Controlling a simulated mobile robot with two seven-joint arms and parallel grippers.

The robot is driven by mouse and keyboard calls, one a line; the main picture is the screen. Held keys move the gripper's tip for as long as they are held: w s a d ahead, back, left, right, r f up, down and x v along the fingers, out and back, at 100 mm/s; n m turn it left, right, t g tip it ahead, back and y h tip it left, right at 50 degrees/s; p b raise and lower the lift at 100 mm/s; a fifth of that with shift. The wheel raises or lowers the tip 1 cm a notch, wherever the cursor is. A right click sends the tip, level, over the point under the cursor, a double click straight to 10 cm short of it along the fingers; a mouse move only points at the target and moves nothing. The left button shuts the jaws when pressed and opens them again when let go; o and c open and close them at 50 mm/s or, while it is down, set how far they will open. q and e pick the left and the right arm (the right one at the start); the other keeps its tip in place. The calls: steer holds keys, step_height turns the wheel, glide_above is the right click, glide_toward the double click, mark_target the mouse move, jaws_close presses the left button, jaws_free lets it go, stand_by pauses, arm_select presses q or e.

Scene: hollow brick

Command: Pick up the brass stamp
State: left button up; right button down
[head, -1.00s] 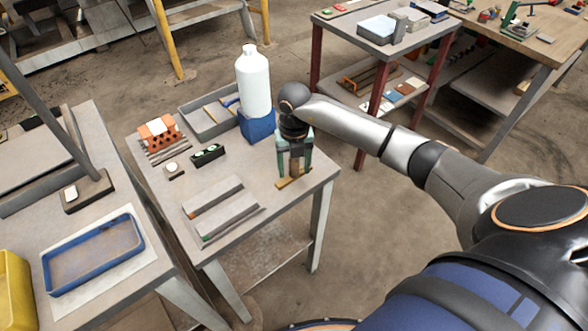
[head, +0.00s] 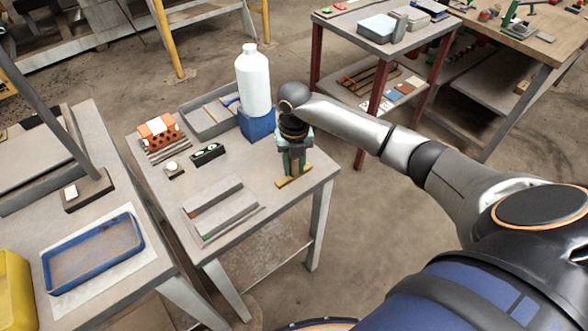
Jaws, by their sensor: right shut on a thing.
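The brass stamp (head: 294,183) stands near the right edge of the small grey table. Its flat brass-yellow base shows below my right gripper, and its upper part is mostly hidden between the fingers. My right gripper (head: 294,170) points down from above, with its greenish fingers shut on the stamp's upper part. The base seems to be at the table top; I cannot tell whether it touches. My left gripper is not in view.
A white bottle (head: 254,80) on a blue block (head: 257,123) stands close behind the gripper. A grey tray (head: 207,124), an orange hollow brick (head: 158,131), a small dark green-marked block (head: 208,154) and grey bars (head: 212,195) lie to the left.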

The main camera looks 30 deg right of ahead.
steer(key=shift+r, duration=0.1)
stand_by(0.3)
steer(key=shift+w+r, duration=0.1)
steer(key=shift+r, duration=0.45)
steer(key=s+a+r+b, duration=0.1)
steer(key=s+a+r, duration=0.7)
steer(key=s+r, duration=0.3)
steer(key=shift+s+a+r, duration=0.2)
steer(key=shift+r, duration=0.2)
